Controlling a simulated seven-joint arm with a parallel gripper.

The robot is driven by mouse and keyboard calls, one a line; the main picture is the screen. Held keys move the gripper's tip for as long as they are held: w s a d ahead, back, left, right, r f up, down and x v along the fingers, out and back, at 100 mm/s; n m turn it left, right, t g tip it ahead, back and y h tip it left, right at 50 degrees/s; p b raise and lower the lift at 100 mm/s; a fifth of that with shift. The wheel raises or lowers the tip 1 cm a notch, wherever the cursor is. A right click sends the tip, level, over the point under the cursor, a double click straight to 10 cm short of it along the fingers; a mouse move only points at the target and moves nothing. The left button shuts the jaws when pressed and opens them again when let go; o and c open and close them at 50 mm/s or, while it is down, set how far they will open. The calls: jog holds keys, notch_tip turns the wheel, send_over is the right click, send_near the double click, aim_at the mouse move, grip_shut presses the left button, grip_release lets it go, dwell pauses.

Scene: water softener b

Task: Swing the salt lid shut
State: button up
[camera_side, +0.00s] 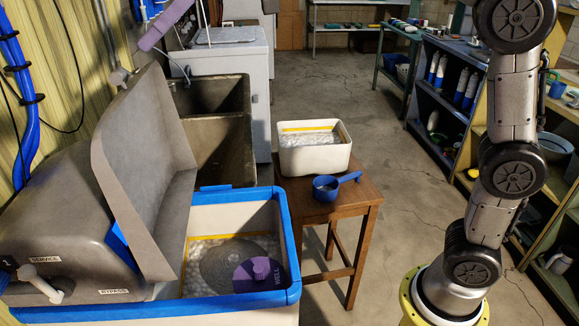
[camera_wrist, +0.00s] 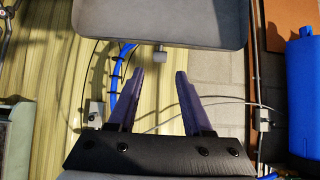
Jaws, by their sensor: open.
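The grey salt lid (camera_side: 140,165) stands raised, tilted back at the left of the open salt tank (camera_side: 240,308), which has a blue rim. A small pale knob (camera_side: 119,76) sits at the lid's upper edge. In the wrist view, a grey panel that looks like the lid (camera_wrist: 160,20) fills the top, with the knob (camera_wrist: 160,56) at its edge just beyond the fingertips. My gripper (camera_wrist: 160,74) is open and empty, its purple fingers apart. In the side view, a purple finger of my gripper (camera_side: 165,26) shows above the lid's top; the rest is cut off.
Inside the tank are white salt and a purple well cap (camera_side: 260,272). A wooden stool (camera_side: 350,200) beside it holds a white tub (camera_side: 315,160) and a blue scoop (camera_side: 327,188). Blue pipes (camera_side: 22,100) run down the left wall. A dark sink (camera_side: 215,115) stands behind.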

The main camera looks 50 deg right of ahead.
aim_at(122, 73)
jog(key=x, duration=0.8)
jog(key=shift+r, duration=0.1)
grip_shut()
jog(key=s+d+f, duration=0.1)
jog(key=s+d, duration=0.5)
jog(key=shift+s+f, duration=0.15)
jog(key=shift+f, duration=0.25)
jog(key=shift+d+r, duration=0.1)
jog(key=s+d+f, duration=0.4)
jog(key=s+d, duration=0.1)
jog(key=shift+s+d, duration=0.25)
dwell(0.8)
jog(key=shift+r, duration=0.1)
